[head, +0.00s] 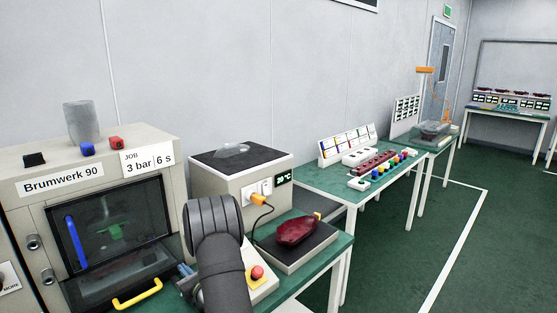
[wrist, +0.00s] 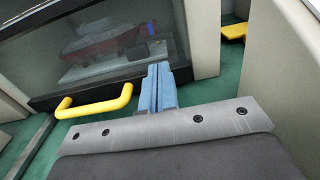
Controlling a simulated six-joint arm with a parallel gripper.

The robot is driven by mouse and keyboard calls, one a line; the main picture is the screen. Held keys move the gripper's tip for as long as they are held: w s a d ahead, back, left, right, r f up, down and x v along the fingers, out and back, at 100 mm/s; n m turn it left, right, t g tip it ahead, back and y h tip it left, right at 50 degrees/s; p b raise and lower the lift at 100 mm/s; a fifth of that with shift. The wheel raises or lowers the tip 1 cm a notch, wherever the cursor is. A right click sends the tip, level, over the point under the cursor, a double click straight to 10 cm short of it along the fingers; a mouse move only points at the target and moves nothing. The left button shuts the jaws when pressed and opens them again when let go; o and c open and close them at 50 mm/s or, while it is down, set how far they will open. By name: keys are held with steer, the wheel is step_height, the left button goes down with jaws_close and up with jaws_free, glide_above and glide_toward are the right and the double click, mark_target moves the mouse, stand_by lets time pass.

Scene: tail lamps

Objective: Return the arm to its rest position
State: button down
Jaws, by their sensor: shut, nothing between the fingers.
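My gripper (wrist: 160,88) shows in the wrist view as two blue fingers shut together with nothing between them. In the head view its blue fingers (head: 186,270) are partly hidden behind my dark grey arm, low in front of the Brumwerk 90 machine (head: 60,187). In the wrist view the fingers are just right of a yellow handle (wrist: 95,101), seemingly apart from it. The same handle (head: 138,294) shows at the bottom of the head view. A dark red tail lamp (head: 298,229) lies on a dark pad (head: 290,252), right of my arm.
A grey box (head: 240,178) with a plugged orange cable stands behind my arm. A red button (head: 257,272) is close to the arm's right side. The machine's window (head: 110,225) has a blue bar. Farther tables hold coloured parts (head: 385,166). Floor at right is clear.

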mark_target(173, 258)
steer(key=v, duration=0.8)
steer(key=shift+d+r, duration=0.1)
steer(key=x, duration=1.3)
steer(key=shift+w+a, duration=0.15)
steer(key=shift+a, duration=0.15)
steer(key=v, duration=3.5)
